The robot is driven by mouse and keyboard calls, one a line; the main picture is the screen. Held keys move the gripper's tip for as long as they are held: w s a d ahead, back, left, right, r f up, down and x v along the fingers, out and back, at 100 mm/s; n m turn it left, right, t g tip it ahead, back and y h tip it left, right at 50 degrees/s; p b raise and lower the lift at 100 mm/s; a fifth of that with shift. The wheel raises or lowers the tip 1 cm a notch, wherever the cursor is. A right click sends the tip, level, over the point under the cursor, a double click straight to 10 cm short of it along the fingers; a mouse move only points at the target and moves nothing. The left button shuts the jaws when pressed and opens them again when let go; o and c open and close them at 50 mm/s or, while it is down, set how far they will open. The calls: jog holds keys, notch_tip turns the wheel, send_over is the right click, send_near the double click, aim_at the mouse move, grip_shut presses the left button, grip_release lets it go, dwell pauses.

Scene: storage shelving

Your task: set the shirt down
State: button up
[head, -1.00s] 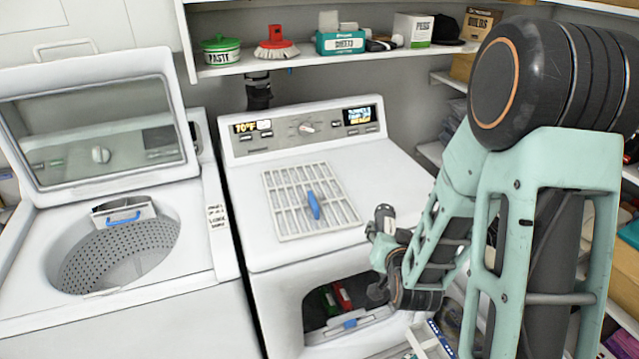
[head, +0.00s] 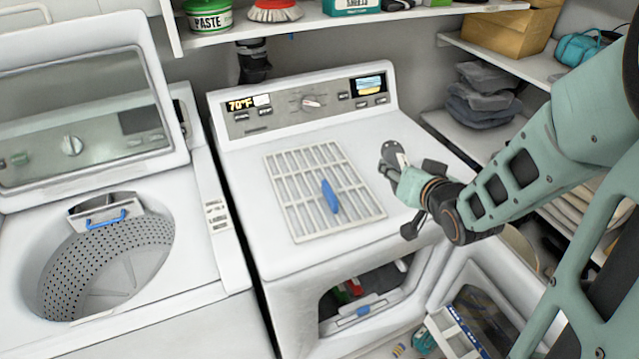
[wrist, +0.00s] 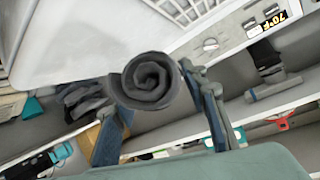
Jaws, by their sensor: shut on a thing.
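The shirt (wrist: 150,82) is a dark grey fabric roll, its spiral end facing the wrist camera. My gripper (wrist: 153,88) is shut on it, with one finger on each side. In the head view my gripper (head: 394,162) is over the right part of the white dryer (head: 305,250), to the right of the grate on its top. The shirt is small and hard to separate from the fingers there. I cannot tell its exact height above the dryer top.
A white grate with a blue handle (head: 292,205) lies on the dryer. The open washer (head: 200,275) stands left. Folded dark clothes (head: 482,97) lie on the right shelf. An upper shelf (head: 330,27) holds a paste tub and brush. The dryer door (head: 500,275) hangs open.

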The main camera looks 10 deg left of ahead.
notch_tip(320, 180, up, 2)
jog(key=s+a+n+g+y+b, duration=0.1)
jog(key=s+a+n+y, duration=0.1)
jog(key=s+a, duration=0.1)
jog(key=n+g+y+b, duration=0.2)
jog(key=b, duration=0.3)
send_over(350, 192)
notch_tip(350, 192, down, 9)
jog(key=shift+s+d+f, duration=0.1)
jog(key=shift+s+f, duration=0.05)
jog(key=shift+f, duration=0.25)
jog(key=f+b, duration=0.1)
jog(key=f, duration=0.2)
jog(key=shift+w+f, duration=0.1)
jog(key=shift+w, duration=0.1)
jog(key=shift+t, duration=0.3)
